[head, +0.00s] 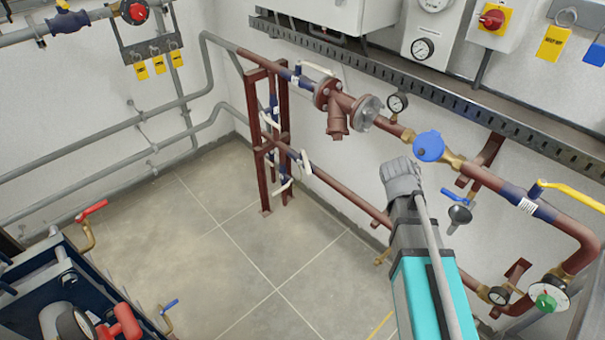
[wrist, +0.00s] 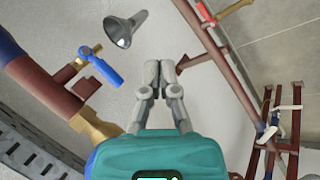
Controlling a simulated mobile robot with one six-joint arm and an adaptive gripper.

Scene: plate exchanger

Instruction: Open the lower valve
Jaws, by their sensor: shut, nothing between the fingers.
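My gripper (head: 403,178) is in the middle right of the head view, in front of the pipework. In the wrist view its fingers (wrist: 161,72) are together and empty, touching no valve. The lower pipe (head: 345,187) runs along the wall and passes behind my gripper. A white-handled valve (head: 305,163) sits on it near the red-brown stand. A brass fitting (head: 382,257) shows below it, partly hidden by my arm. In the wrist view a red handle (wrist: 232,9) is beside the lower pipe (wrist: 218,50). I cannot tell which is the lower valve.
A small blue-handled valve (head: 455,197) and a grey funnel (head: 460,215) are right of my gripper; the blue handle (wrist: 103,66) is close in the wrist view. The upper pipe carries a yellow lever (head: 572,194) and a blue disc (head: 429,147). The floor (head: 260,245) is clear.

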